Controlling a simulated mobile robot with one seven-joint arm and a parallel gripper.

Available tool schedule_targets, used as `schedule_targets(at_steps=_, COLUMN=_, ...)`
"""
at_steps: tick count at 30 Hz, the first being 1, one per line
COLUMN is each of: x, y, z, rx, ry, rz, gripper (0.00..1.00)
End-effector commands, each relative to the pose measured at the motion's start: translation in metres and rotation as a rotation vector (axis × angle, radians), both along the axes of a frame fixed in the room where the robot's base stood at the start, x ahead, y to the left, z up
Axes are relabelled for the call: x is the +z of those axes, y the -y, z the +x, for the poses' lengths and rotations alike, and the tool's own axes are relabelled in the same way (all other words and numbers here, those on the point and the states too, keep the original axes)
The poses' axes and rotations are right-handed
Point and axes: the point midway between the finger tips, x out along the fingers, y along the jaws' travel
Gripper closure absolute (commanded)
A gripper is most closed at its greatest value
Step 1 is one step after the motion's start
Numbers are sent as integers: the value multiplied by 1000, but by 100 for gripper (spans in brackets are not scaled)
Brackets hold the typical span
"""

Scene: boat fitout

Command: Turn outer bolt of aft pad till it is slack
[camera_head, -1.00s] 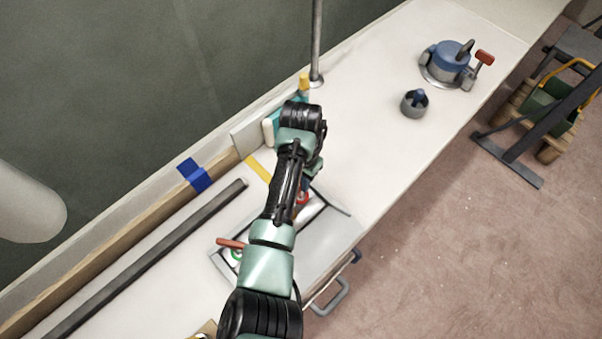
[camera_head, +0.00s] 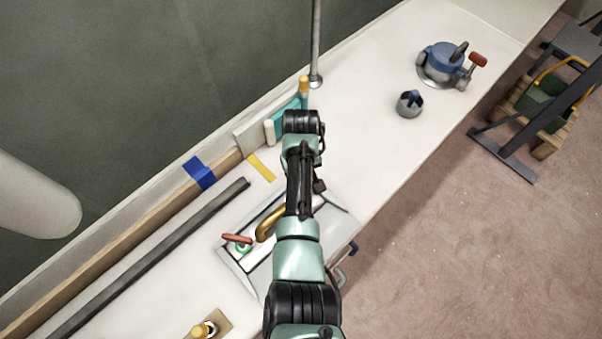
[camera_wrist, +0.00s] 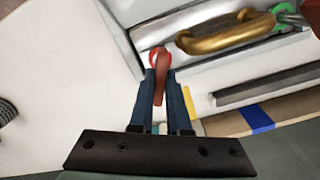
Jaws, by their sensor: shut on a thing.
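In the wrist view my gripper (camera_wrist: 160,88) is shut on a red lever (camera_wrist: 163,68). The lever's far end curves over at a red ring on a grey metal panel. A brass handle (camera_wrist: 228,36) lies beside it on the panel, and a green ring (camera_wrist: 284,14) is at the far end. In the head view my arm covers the gripper and the red ring. The panel (camera_head: 340,222), the brass handle (camera_head: 267,224) and the green ring (camera_head: 243,248) with its red lever (camera_head: 237,238) show there. I cannot tell which fitting is the outer bolt.
A dark bar (camera_head: 150,258) lies along the bench at left, near blue tape (camera_head: 200,174). A vertical pole (camera_head: 315,45) stands behind my arm. A grey cup (camera_head: 409,105) and a blue-topped device (camera_head: 444,62) stand at upper right. The white bench between is clear.

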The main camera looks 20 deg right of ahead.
Motion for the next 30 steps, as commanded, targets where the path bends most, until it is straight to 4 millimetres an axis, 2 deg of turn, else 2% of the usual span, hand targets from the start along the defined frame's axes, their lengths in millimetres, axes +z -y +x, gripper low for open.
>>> schedule_targets(at_steps=1, x=-8, y=-1, z=-6, rx=42, ry=-11, rz=1, gripper=100)
schedule_targets(at_steps=15, x=-9, y=-1, z=-6, rx=339, ry=-11, rz=0, gripper=100)
schedule_targets(at_steps=30, x=-10, y=-2, z=-6, rx=402, ry=-11, rz=-2, gripper=100)
